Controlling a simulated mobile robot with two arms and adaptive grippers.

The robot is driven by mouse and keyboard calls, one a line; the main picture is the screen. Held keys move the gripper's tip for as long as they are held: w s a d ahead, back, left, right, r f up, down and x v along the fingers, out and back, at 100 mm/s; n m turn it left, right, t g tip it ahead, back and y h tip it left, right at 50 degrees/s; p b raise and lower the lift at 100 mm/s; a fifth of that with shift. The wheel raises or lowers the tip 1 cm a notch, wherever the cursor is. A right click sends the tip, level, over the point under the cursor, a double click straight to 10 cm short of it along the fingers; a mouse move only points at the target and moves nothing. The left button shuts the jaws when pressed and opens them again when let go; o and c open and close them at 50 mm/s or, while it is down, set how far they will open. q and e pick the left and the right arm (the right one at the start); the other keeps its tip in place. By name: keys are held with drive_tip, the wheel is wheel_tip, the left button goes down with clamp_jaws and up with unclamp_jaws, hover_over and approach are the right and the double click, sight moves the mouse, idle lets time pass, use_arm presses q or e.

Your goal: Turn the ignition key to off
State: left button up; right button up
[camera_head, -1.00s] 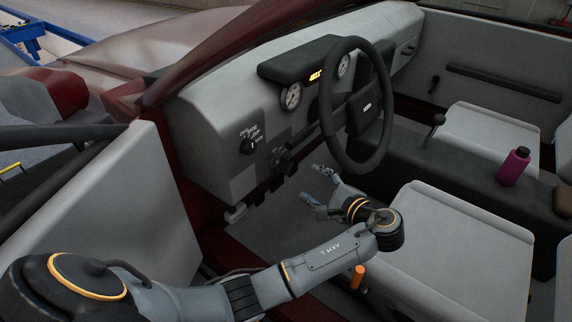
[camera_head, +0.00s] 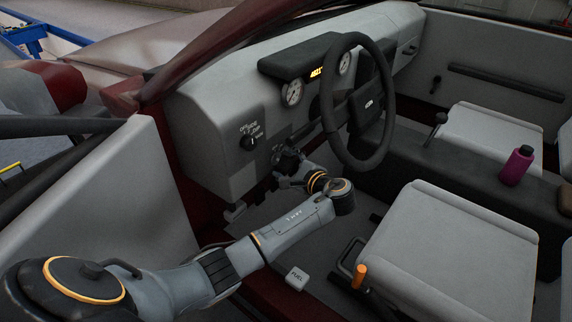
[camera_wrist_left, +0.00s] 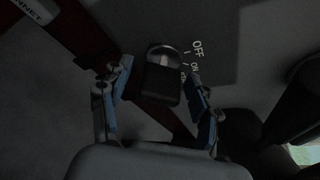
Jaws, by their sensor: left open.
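The ignition key (camera_wrist_left: 161,84) has a dark block-shaped head and sits in a round lock with a pale rim in the left wrist view. In the head view my left gripper (camera_head: 285,170) is at the lower dash, left of the steering wheel, and covers much of the lock area. My right gripper is out of view.
The steering wheel (camera_head: 357,105) stands just right of my left gripper. A round knob (camera_head: 249,142) with labels is on the dash to its left. A bonnet lever (camera_head: 235,211) and a FUEL lever (camera_head: 297,278) are lower down. A purple bottle (camera_head: 516,166) stands on the console.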

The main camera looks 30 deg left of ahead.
use_arm(q)
drive_tip(key=c, duration=1.2)
drive_tip(key=shift+f+n+t+y, duration=0.15)
drive_tip(key=shift+n+t+y, duration=0.15)
drive_tip(key=shift+n+t, duration=0.45)
drive_tip(key=n+b, duration=0.2)
drive_tip(key=n, duration=0.1)
drive_tip(key=shift+t+y, duration=0.35)
drive_tip(key=shift+y, duration=0.05)
drive_tip(key=shift+n+y+b, duration=0.3)
drive_tip(key=shift+n+b, duration=0.75)
drive_tip(key=shift+b, duration=0.15)
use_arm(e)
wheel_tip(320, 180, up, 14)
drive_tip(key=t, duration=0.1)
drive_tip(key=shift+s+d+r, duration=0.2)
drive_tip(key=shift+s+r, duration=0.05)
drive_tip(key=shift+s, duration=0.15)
